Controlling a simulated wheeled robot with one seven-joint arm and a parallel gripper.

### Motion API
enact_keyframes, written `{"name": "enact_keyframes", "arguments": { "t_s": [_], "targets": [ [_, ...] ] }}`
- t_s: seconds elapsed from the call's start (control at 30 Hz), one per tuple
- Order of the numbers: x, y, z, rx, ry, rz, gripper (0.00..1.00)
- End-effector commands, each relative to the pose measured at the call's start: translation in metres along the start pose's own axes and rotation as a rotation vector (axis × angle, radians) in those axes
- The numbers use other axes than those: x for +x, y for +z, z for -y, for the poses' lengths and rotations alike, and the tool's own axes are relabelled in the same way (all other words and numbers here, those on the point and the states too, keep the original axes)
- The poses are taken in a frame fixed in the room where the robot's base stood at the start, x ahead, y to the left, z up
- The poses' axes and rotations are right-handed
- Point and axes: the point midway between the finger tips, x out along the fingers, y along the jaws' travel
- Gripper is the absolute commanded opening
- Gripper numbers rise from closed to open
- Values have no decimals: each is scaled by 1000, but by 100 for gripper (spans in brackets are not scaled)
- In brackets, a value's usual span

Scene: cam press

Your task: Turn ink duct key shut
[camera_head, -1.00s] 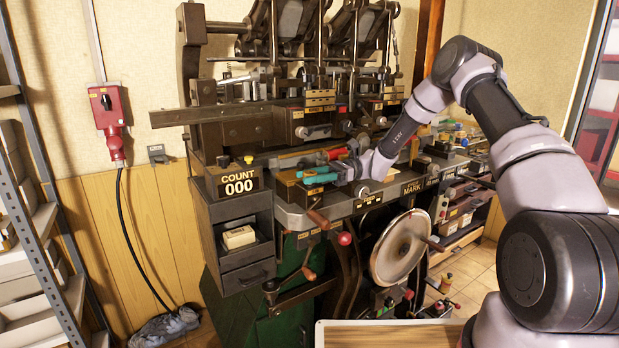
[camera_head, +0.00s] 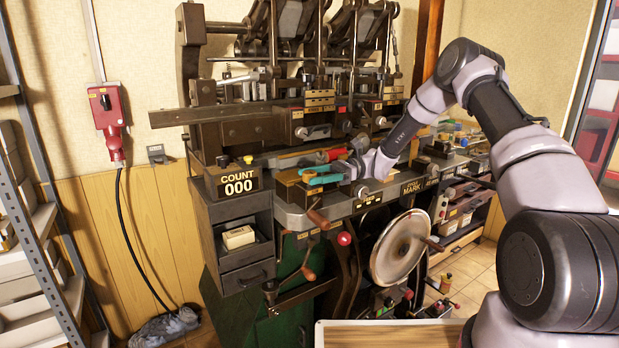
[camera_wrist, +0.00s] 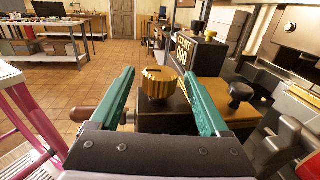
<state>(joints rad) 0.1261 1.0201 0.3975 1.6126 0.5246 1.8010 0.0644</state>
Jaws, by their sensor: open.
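A round brass knob with a ribbed side and a dark slot across its top (camera_wrist: 160,83) stands on a dark block in the wrist view. It looks like the ink duct key. My gripper (camera_wrist: 160,76) is open, with one teal finger on each side of the knob; a gap shows on both sides and the fingers hold nothing. In the head view my gripper (camera_head: 306,176) is over the press bed, pointing left.
The COUNT 000 box (camera_head: 238,183) stands left of my gripper. A black knob (camera_wrist: 240,91) is just right of the right finger in the wrist view. A wooden-handled crank (camera_head: 318,218) and a large handwheel (camera_head: 398,248) are below. Press parts rise behind.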

Motion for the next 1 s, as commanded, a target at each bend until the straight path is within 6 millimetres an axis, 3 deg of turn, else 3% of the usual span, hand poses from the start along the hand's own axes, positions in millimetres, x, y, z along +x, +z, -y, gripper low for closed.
{"name": "enact_keyframes", "arguments": {
  "t_s": [0.2, 0.43, 0.63, 1.0],
  "targets": [
    [-46, -1, 0, 0, -5, 0, 80],
    [-84, -1, 0, 0, -3, 1, 80],
    [-96, 0, 0, 0, -2, 0, 80],
    [-95, 4, -2, -7, 4, -17, 80]
  ]
}}
